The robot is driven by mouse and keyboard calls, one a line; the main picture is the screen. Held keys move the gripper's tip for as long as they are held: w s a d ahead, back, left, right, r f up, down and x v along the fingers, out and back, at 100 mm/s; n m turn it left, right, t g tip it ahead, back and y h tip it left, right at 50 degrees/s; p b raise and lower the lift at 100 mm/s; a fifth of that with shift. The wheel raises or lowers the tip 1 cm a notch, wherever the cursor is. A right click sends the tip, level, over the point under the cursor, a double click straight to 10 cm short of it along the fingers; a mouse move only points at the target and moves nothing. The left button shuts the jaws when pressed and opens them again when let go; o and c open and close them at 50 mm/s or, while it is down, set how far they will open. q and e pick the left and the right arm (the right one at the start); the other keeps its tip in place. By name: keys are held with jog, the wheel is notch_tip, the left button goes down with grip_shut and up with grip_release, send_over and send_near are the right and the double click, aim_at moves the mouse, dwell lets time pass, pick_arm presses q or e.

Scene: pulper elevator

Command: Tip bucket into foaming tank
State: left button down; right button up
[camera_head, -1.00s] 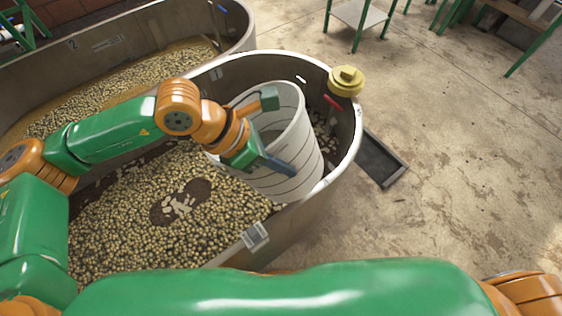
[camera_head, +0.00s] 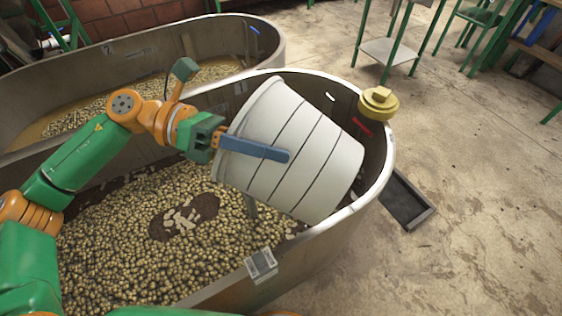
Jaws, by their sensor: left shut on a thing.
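The white bucket (camera_head: 302,150) with dark bands lies tilted over on its side, its wider end to the left and its narrower end low to the right. Its inside is hidden from me. The bucket is over the right end of the near oval tank (camera_head: 300,262), which holds pale beans with a dark patch (camera_head: 184,217). The far tank (camera_head: 130,50) holds beans and brownish liquid. I cannot tell which one is the foaming tank. My right gripper is out of view.
A yellow fitting (camera_head: 379,103) stands at the near tank's right rim, with a red piece (camera_head: 362,127) below it. A dark floor tray (camera_head: 405,202) lies right of the tank. Green-legged tables (camera_head: 388,50) stand at the back. The floor at right is mostly clear.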

pick_arm(q)
jog(key=w+a+f+n+h+b, duration=0.1)
jog(key=w+a+h+b, duration=0.1)
jog(key=a+h+b, duration=0.2)
jog(key=w+a+f+n+h+b, duration=0.1)
jog(key=a+h+b, duration=0.4)
jog(key=b, duration=0.8)
jog(key=w+a+n, duration=0.1)
jog(key=w+a, duration=0.1)
jog(key=a, duration=0.1)
jog(key=shift+a+h, duration=0.3)
jog(key=shift+a, duration=0.1)
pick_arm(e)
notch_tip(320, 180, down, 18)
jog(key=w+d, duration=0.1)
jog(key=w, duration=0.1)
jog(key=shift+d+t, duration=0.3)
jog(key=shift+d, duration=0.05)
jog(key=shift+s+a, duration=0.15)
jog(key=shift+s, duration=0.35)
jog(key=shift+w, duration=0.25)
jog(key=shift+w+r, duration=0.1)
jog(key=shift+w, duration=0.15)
